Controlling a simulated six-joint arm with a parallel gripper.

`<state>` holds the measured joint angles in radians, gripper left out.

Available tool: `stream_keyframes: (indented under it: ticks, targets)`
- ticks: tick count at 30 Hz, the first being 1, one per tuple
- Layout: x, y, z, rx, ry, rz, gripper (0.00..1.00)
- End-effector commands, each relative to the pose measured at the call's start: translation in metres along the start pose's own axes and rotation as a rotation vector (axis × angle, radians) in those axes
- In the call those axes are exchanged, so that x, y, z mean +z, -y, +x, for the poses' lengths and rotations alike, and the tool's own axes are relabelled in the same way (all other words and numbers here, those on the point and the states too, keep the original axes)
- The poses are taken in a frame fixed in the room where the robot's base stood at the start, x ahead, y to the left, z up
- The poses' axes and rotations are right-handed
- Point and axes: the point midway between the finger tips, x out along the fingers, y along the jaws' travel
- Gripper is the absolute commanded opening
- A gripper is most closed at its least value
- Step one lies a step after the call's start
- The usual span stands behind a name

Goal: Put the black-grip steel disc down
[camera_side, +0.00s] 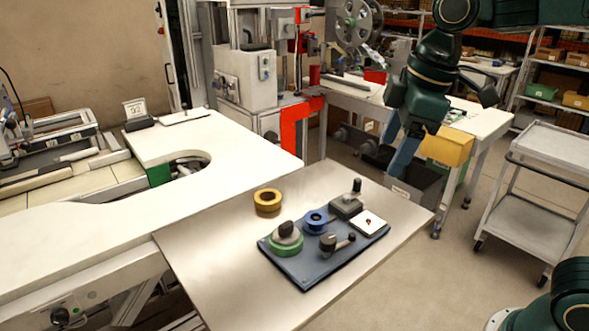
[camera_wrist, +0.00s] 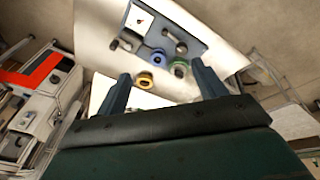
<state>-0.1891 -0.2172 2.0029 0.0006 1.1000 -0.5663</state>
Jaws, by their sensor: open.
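The steel disc with a black grip (camera_side: 286,231) sits on top of the green reel (camera_side: 286,246), at the left corner of the blue-grey board (camera_side: 303,277). In the wrist view the green reel (camera_wrist: 179,70) shows between my fingers, far beyond them, with the disc seen small on it. My gripper (camera_side: 398,155) is open and empty. It hangs high to the right of the board, well apart from the disc. In the wrist view its two blue-green fingers (camera_wrist: 160,80) are spread wide. The blue reel (camera_side: 315,221) lies on the board beside the green one.
A yellow reel (camera_side: 267,201) lies on the table (camera_side: 203,246) behind the board. The board also carries a dark lever piece (camera_side: 329,243), a grey block with a black post (camera_side: 346,206) and a white square with a red mark (camera_side: 369,223). The table's left part is clear.

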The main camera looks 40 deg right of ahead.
Motion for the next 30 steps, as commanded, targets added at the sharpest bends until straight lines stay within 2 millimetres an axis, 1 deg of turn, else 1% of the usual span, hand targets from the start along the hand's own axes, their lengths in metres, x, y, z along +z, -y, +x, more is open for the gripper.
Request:
stream_keyframes:
  ticks: [1,7,12,15,18,21,25,30]
  targets:
    - [0.014,0.003,-0.004,0.015,-0.016,0.058,0.7]
    - [0.059,0.015,-0.007,0.062,-0.075,0.288,0.7]
    - [0.096,0.029,-0.003,0.097,-0.13,0.479,0.7]
    - [0.114,0.036,0.001,0.113,-0.16,0.578,0.7]
    - [0.127,0.042,0.006,0.124,-0.185,0.657,0.7]
    - [0.135,0.047,0.01,0.131,-0.201,0.708,0.7]
    - [0.14,0.049,0.012,0.135,-0.211,0.739,0.7]
    - [0.14,0.049,0.012,0.135,-0.211,0.743,0.7]
